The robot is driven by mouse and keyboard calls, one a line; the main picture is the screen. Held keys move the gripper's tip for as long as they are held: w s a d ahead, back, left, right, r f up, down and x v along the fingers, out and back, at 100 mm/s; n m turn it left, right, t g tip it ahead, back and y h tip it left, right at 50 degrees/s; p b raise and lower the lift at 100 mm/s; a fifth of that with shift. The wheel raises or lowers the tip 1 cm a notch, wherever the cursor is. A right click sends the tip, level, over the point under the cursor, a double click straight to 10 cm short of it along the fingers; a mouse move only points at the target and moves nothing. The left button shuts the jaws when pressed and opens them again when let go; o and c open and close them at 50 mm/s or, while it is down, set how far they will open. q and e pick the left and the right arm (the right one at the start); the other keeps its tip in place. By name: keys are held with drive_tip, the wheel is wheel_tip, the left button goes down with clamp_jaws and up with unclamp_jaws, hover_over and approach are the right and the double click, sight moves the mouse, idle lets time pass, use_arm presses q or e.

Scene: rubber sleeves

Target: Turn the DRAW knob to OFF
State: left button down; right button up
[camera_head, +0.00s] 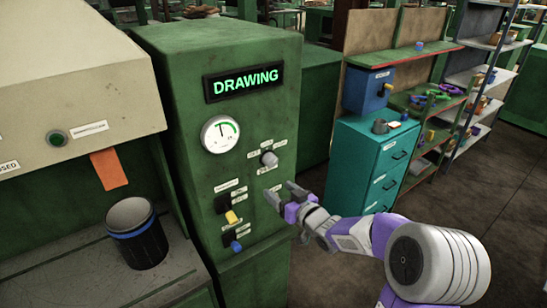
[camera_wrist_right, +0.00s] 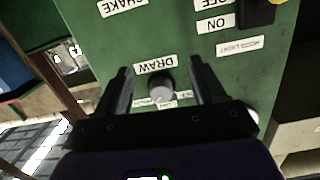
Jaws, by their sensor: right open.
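The DRAW knob (camera_head: 269,159) is a small round grey knob on the front of the green cabinet, below and right of the dial gauge. White labels surround it. In the right wrist view the knob (camera_wrist_right: 161,88) appears between my fingers, with the DRAW label (camera_wrist_right: 155,66) beside it; I cannot read which setting it points to. My right gripper (camera_head: 284,192) is open and empty, just below the knob in the head view, its fingers toward the panel. In the wrist view the fingers (camera_wrist_right: 160,68) lie either side of the knob without visible contact. My left gripper is not in view.
The lit display (camera_head: 242,82) reads DRAWING. The gauge (camera_head: 220,134) is above left of the knob. A yellow-handled switch (camera_head: 232,217) and a blue knob (camera_head: 236,246) sit lower left. A dark cup (camera_head: 137,246) stands on the left bench. Teal drawers (camera_head: 380,165) stand right.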

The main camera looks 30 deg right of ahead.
sight(273, 163)
wheel_tip(273, 163, up, 6)
drive_tip(key=s+d+f+t, duration=0.1)
drive_tip(key=d, duration=0.1)
drive_tip(key=shift+n, duration=0.4)
drive_tip(key=w, duration=0.5)
drive_tip(key=w+a+p, duration=0.1)
drive_tip(key=w, duration=0.1)
drive_tip(key=shift+w+r, duration=0.25)
drive_tip(key=shift+r, duration=0.15)
drive_tip(key=shift+c, duration=0.3)
